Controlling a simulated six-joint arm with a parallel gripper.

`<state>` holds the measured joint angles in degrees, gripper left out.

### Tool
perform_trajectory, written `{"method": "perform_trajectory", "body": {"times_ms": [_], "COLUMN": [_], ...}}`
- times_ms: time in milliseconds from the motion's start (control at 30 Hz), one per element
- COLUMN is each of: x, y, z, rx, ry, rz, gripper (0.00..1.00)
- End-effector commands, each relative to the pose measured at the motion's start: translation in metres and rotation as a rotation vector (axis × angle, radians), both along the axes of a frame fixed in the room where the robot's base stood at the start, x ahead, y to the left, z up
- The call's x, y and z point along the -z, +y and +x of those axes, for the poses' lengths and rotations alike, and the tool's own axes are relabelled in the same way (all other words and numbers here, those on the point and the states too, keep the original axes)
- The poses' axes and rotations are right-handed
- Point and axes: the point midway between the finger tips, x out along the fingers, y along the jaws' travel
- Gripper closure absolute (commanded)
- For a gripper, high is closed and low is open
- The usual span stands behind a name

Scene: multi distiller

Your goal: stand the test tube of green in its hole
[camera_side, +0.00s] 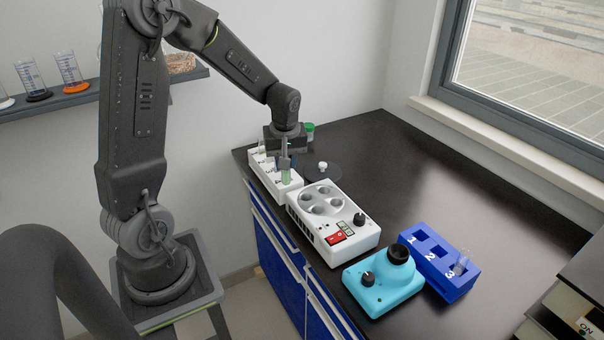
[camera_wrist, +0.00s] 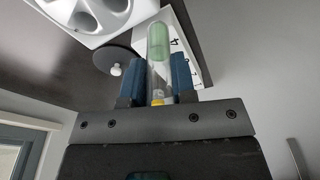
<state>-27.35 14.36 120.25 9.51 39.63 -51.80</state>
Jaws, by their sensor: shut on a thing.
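My gripper (camera_side: 285,162) points down over the white rack (camera_side: 265,176) at the back left of the bench. It is shut on a clear test tube with green in its lower end (camera_side: 286,176). In the wrist view the test tube (camera_wrist: 158,45) stands between the two blue fingers (camera_wrist: 158,80), with the green at its far end. The white rack (camera_wrist: 189,62) with a printed number shows behind it. Whether the tube's tip touches the rack or hangs above it, I cannot tell.
A white centrifuge (camera_side: 333,222) with a round holed rotor stands in front of the rack. A turquoise mixer (camera_side: 383,284) and a blue numbered rack (camera_side: 437,262) with a tube (camera_side: 461,262) stand nearer. The right bench is clear.

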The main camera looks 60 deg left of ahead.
Motion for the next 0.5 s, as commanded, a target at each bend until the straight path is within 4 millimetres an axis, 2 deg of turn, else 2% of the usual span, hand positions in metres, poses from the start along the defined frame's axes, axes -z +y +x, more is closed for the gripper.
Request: {"method": "perform_trajectory", "body": {"times_ms": [100,300,400,500], "x": [-0.015,-0.032,-0.036,-0.039], "y": [0.018,0.036,0.040,0.038], "z": [-0.018,-0.038,-0.040,-0.028], "rx": [-0.007,-0.004,0.004,0.039], "ry": [-0.003,-0.002,0.000,0.000], "rz": [0.001,0.001,0.000,0.000], "gripper": [1.00,1.00,1.00,1.00]}}
